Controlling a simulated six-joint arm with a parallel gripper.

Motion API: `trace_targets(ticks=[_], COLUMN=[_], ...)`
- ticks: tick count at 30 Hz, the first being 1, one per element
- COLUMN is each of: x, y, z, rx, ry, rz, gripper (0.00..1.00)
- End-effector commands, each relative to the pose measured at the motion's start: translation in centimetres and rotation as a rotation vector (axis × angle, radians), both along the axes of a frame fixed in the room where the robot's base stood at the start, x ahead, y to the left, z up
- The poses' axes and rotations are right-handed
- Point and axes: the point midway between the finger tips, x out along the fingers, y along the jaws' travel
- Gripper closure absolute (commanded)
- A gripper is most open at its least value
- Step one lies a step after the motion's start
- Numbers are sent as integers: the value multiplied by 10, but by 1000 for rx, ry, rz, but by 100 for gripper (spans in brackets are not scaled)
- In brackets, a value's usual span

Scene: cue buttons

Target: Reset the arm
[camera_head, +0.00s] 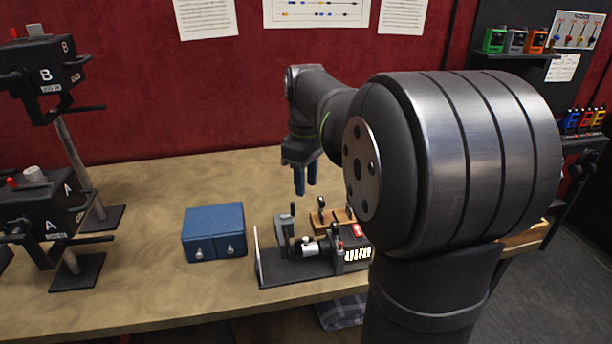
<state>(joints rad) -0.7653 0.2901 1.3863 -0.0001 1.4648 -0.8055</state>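My arm rises in the right half of the view and bends over the table. My gripper (306,183) hangs with its blue fingers pointing down, above the back of the table. It is small in view, and I cannot tell surely whether the fingers are apart or closed. No object shows between them. The fingers are behind and above a black device (318,262) with a silver cylinder and a red part. A small wooden block with dark levers (322,218) stands just below the fingers. My own arm hides the table's right part.
A blue two-drawer box (214,232) stands left of the black device. Two black button boxes on stands, B (42,75) and A (45,222), are at the left. The wooden table (140,290) is clear around the blue box. A shelf with coloured boxes (514,42) is at upper right.

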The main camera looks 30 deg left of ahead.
Motion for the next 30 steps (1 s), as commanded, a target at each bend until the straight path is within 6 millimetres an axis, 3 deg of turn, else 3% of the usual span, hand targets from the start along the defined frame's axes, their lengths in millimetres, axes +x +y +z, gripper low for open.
trace_targets(ticks=[5, 21, 26, 30], x=[0, 0, 0, 0], y=[0, 0, 0, 0], z=[8, 7, -5, -29], rx=[0, 0, -1, -3], ry=[1, 0, 2, 3], rz=[0, 0, 0, 0], gripper=[67, 67, 67, 67])
